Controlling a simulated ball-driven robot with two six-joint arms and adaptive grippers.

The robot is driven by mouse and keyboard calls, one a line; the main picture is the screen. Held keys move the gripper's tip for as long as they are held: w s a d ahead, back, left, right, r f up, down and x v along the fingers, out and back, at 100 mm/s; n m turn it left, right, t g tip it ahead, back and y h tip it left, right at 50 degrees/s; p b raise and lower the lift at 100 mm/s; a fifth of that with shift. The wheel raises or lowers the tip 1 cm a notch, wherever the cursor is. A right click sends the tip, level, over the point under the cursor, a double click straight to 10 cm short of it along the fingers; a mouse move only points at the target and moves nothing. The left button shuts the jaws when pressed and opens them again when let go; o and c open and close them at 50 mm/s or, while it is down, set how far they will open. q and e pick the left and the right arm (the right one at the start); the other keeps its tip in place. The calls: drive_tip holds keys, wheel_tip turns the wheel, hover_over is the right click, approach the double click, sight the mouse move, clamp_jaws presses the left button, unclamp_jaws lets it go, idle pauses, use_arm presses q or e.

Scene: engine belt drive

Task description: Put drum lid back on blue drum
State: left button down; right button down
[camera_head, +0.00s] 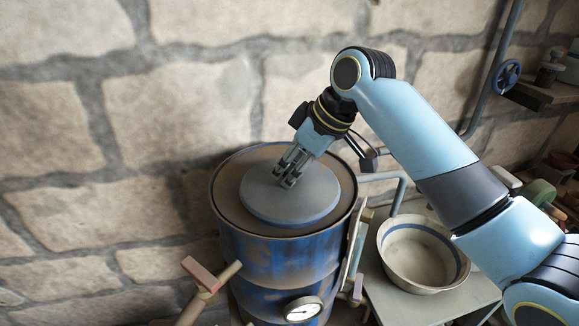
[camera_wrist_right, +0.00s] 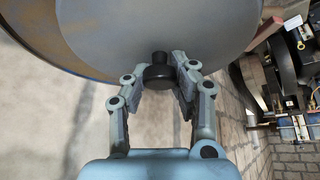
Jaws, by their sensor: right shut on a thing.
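The blue drum (camera_head: 275,258) stands against the stone wall, with worn paint and a rusty brown top. The drum lid (camera_head: 318,196), a flat grey disc, is over the drum top, inside its rim. I cannot tell whether it touches the top or hovers just above. My right gripper (camera_head: 287,179) reaches down to the middle of the lid. In the right wrist view, my right gripper (camera_wrist_right: 160,85) is shut on the lid's dark knob (camera_wrist_right: 159,58), and the lid (camera_wrist_right: 110,30) fills the top. My left gripper is not in view.
A pale bowl with a blue band (camera_head: 420,255) stands on a grey table (camera_head: 385,305) right of the drum. A round gauge (camera_head: 303,309) is at the drum's lower front. A wooden handle (camera_head: 205,285) stands front left. Pipes and a blue valve wheel (camera_head: 507,76) run along the right wall.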

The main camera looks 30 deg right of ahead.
drive_tip(key=shift+f, duration=0.2)
idle(0.6)
drive_tip(key=c, duration=1)
unclamp_jaws()
